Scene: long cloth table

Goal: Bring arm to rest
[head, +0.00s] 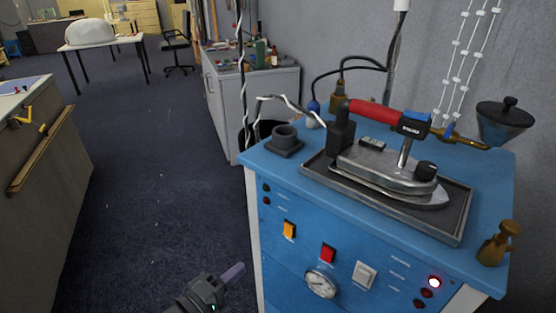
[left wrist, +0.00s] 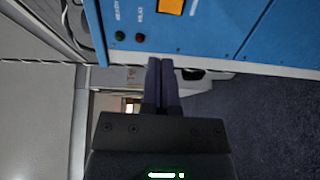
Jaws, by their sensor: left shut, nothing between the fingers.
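My left gripper (head: 236,270) is low in the head view, in front of the left edge of the blue ironing station (head: 300,240). Its fingers are together with nothing between them. In the left wrist view the two dark fingers (left wrist: 162,68) lie side by side, and the blue station front (left wrist: 215,30) is beyond them. My right gripper is not in view. A steam iron (head: 385,170) with a red handle sits on a dark tray (head: 455,225) on top of the station.
The station's front has an orange switch (head: 289,230), a red switch (head: 328,253) and a gauge (head: 320,284). A grey cabinet (head: 228,105) is behind. A counter (head: 40,170) stands at left; the carpet (head: 160,180) between is clear.

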